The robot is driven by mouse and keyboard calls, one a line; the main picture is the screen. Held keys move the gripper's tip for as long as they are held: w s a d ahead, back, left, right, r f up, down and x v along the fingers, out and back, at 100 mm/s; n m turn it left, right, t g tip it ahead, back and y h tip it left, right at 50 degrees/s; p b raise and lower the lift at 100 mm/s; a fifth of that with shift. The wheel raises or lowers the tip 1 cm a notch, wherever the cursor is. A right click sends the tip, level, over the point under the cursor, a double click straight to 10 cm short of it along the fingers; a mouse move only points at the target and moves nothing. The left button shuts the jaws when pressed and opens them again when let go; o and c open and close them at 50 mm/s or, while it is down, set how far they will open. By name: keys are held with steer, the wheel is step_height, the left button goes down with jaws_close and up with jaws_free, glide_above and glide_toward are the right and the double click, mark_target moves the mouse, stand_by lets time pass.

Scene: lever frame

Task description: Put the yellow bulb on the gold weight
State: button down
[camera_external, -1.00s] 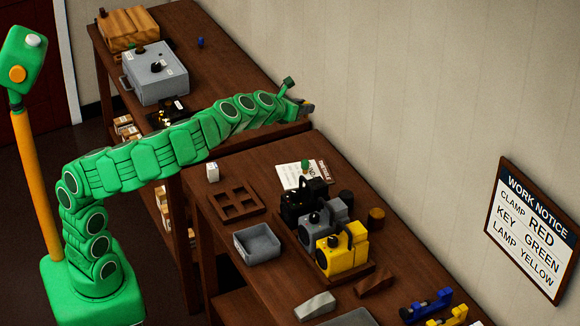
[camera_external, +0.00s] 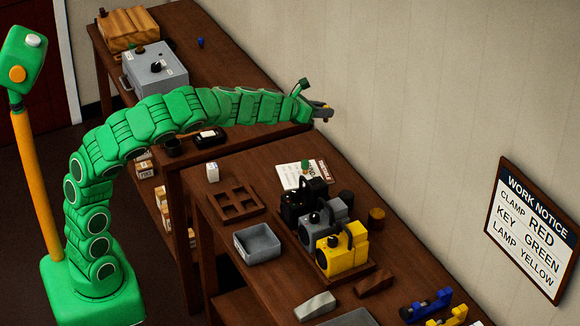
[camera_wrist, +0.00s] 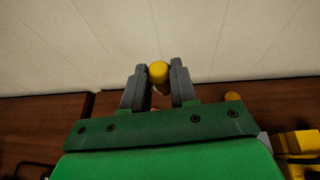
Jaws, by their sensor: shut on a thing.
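The yellow bulb (camera_wrist: 159,72) is between the two grey fingertips in the wrist view, its rounded yellow top showing and a pale lower part partly hidden by the fingers. My gripper (camera_wrist: 158,80) is shut on it. A brownish-gold cylinder (camera_external: 376,216), which looks like the gold weight, stands on the near table by the wall, lower and to the right of my gripper. Its rounded orange top (camera_wrist: 232,97) seems to show in the wrist view.
A black, a grey and a yellow lamp-like device (camera_external: 342,254) stand in a row on a board. A dark cylinder (camera_external: 346,199) is behind them. A grey bin (camera_external: 257,243) and a wooden compartment tray (camera_external: 235,201) lie to the left. The wall is close behind.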

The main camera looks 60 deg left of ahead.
steer(key=w+d+m+g+h, duration=0.3)
steer(key=d+m+g+h, duration=0.1)
steer(key=d+m+h, duration=0.8)
steer(key=s+d+m+g+h, duration=0.3)
steer(key=s+m+g, duration=0.3)
steer(key=s+g, duration=0.15)
steer(key=shift+n, duration=0.3)
steer(key=f, duration=0.4)
steer(key=w+f, duration=0.1)
steer(key=f, duration=0.7)
steer(key=shift+w+d, duration=0.15)
steer(key=shift+w, duration=0.05)
steer(key=shift+w+d+f, duration=0.3)
steer(key=shift+w+f, duration=1.15)
steer(key=shift+w, duration=0.6)
steer(key=shift+w+d+f, duration=0.25)
steer(key=shift+w+f, duration=1.2)
steer(key=shift+w, duration=0.65)
steer(key=shift+w+d+f, duration=0.3)
steer(key=shift+w+f, duration=1.15)
steer(key=shift+w, duration=0.6)
steer(key=shift+f, duration=0.1)
